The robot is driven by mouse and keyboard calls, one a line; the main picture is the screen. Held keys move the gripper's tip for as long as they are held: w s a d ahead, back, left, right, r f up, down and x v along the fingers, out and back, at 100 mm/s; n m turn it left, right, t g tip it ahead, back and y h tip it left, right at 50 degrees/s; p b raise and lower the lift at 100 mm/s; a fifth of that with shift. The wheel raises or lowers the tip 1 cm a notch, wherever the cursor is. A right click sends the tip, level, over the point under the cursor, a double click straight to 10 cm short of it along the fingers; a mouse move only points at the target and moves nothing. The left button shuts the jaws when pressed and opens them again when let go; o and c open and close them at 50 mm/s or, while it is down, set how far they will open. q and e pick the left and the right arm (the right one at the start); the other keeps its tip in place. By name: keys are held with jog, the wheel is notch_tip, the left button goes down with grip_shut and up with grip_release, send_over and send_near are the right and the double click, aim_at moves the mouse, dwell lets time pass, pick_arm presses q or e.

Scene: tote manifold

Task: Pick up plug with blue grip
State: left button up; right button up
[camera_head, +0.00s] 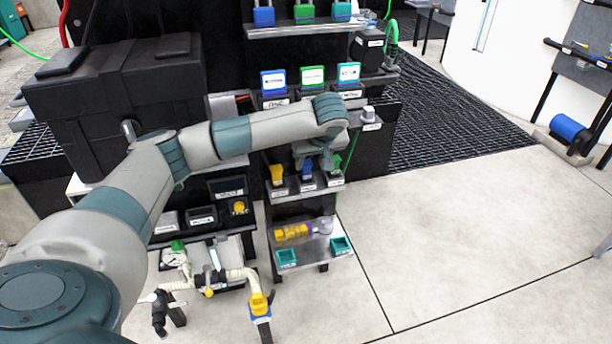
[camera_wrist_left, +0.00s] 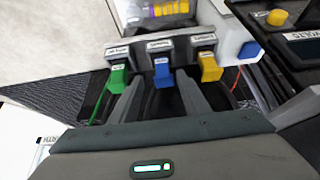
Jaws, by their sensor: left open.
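The plug with blue grip (camera_head: 307,168) stands in the middle of a row of three holders on the rack, between a plug with yellow grip (camera_head: 277,174) and a plug with green grip (camera_head: 337,163). In the left wrist view the blue grip (camera_wrist_left: 162,74) lies between my two finger tips, with the green grip (camera_wrist_left: 118,78) to the left and the yellow grip (camera_wrist_left: 209,67) to the right. My left gripper (camera_head: 315,160) is open, close above the blue plug. Contact cannot be told. My right gripper is not in view.
Behind are colored cards on a shelf. A hose assembly with a gauge (camera_head: 174,258) stands at the lower left. The floor to the right is clear.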

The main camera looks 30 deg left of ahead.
aim_at(307, 169)
pick_arm(q)
jog(key=shift+f, duration=0.1)
jog(key=shift+s+x, duration=0.15)
jog(key=shift+x, duration=1.1)
jog(key=shift+s+x, duration=0.15)
jog(key=shift+x, duration=1.1)
jog(key=shift+a+f, duration=0.1)
grip_shut()
